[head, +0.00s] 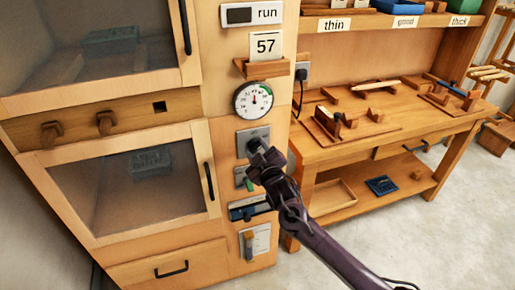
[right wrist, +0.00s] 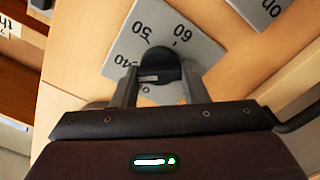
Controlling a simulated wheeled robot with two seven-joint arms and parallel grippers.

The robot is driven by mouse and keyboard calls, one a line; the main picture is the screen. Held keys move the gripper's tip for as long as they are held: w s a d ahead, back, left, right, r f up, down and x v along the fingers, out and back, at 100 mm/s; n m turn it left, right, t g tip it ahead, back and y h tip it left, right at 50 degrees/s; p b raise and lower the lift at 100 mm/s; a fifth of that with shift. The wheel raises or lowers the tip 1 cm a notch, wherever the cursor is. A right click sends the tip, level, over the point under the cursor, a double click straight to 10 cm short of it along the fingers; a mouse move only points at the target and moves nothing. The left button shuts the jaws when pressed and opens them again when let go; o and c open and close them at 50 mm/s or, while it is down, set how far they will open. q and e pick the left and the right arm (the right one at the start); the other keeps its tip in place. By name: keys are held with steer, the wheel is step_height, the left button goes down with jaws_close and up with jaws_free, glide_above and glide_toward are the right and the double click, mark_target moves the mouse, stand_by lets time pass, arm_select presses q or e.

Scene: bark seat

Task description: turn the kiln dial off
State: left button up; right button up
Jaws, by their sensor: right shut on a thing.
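The dial is a dark round knob (right wrist: 160,66) on a grey plate (right wrist: 152,22) marked 40, 50 and 60 in the right wrist view. In the head view its plate (head: 243,141) is on the kiln's front panel, below a round gauge (head: 253,100). My right gripper (head: 257,148) is shut on the knob, one finger on each side, as the right wrist view (right wrist: 160,84) shows. The gripper covers most of the knob in the head view. I cannot tell which mark the knob points at. My left gripper is not in view.
A "run" sign (head: 252,14) and a "57" card (head: 265,45) are above the gauge. Below the dial are a small plate with green (head: 243,178), a blue-edged fitting (head: 248,208) and a lever plate (head: 256,243). A workbench (head: 370,140) stands right; clear floor lies in front.

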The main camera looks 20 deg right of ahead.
steer(key=n+p, duration=0.1)
steer(key=n, duration=0.4)
steer(key=shift+n, duration=0.3)
steer(key=shift+f+n, duration=0.1)
steer(key=shift+n, duration=2.1)
steer(key=o, duration=1)
steer(key=shift+a, duration=0.1)
steer(key=s, duration=0.7)
steer(key=shift+s, duration=0.4)
steer(key=shift+d+f, duration=0.15)
steer(key=shift+d, duration=0.05)
